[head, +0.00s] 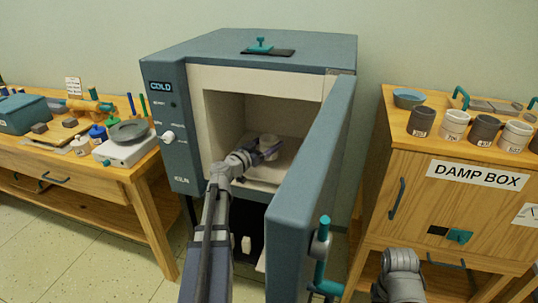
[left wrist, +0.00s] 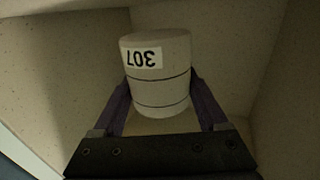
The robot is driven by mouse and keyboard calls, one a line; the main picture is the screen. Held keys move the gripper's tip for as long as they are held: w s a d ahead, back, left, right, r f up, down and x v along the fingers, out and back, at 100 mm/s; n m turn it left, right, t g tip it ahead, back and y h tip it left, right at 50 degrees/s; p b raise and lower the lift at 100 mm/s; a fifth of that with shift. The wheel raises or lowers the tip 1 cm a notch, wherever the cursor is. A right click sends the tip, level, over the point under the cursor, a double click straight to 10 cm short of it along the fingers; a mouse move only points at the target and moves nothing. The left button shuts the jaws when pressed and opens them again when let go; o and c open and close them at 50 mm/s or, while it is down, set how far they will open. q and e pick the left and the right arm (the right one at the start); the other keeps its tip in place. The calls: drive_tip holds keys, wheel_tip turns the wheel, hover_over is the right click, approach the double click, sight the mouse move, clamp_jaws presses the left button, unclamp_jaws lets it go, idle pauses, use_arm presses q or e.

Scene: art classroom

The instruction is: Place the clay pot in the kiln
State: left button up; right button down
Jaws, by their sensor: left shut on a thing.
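The clay pot (head: 268,141) is a small pale cylinder inside the kiln chamber. In the left wrist view the pot (left wrist: 156,75) shows a 307 label, upside down in that picture, and two dark bands. My left gripper (head: 268,151) reaches through the kiln opening, its purple fingers shut on the sides of the pot. The kiln (head: 262,78) is blue-grey with a pale lining, and its door (head: 315,190) stands open to the right. A pale kiln shelf (head: 262,174) lies under the pot; I cannot tell whether they touch. My right gripper is not in view.
The open door stands close to the right of my left arm. A damp box (head: 430,205) at the right carries several labelled pots (head: 455,124) on top. A wooden workbench (head: 130,172) with tools and a scale (head: 124,148) stands at the left.

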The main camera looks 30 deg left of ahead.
use_arm(q)
drive_tip(key=shift+f+b, duration=1.3)
drive_tip(key=shift+f, duration=0.35)
drive_tip(key=shift+f, duration=0.2)
drive_tip(key=o, duration=1.4)
drive_tip(key=shift+r, duration=0.1)
drive_tip(key=shift+r, duration=0.1)
drive_tip(key=shift+s, duration=0.25)
drive_tip(key=s+a, duration=0.2)
drive_tip(key=s, duration=0.9)
drive_tip(key=shift+s, duration=0.2)
